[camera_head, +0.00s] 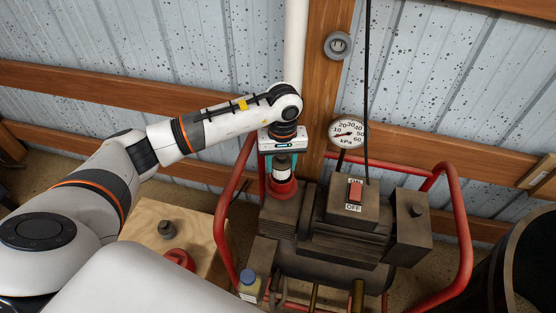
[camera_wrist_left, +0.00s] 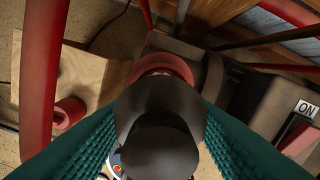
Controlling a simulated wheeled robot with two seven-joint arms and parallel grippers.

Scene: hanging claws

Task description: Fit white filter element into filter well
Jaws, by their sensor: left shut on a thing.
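My left gripper (camera_head: 281,163) is shut on the dark top of the white filter element (camera_head: 283,176), above the left side of the machine. The element looks upright, with a white band below its dark top. The red-rimmed filter well (camera_head: 284,190) is directly beneath, and the element's lower end meets or overlaps the rim; how deep it sits is hidden. In the left wrist view the teal fingers flank the element's dark knob (camera_wrist_left: 160,135), which covers much of the red well rim (camera_wrist_left: 165,66). My right gripper is not in view.
The machine has a red tube frame (camera_head: 463,220), a red ON/OFF switch (camera_head: 355,191) and a pressure gauge (camera_head: 347,134). A wooden board (camera_head: 140,222) at left holds a dark knobbed part (camera_head: 167,229) and a red part (camera_head: 180,259). A blue-capped bottle (camera_head: 249,285) stands in front.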

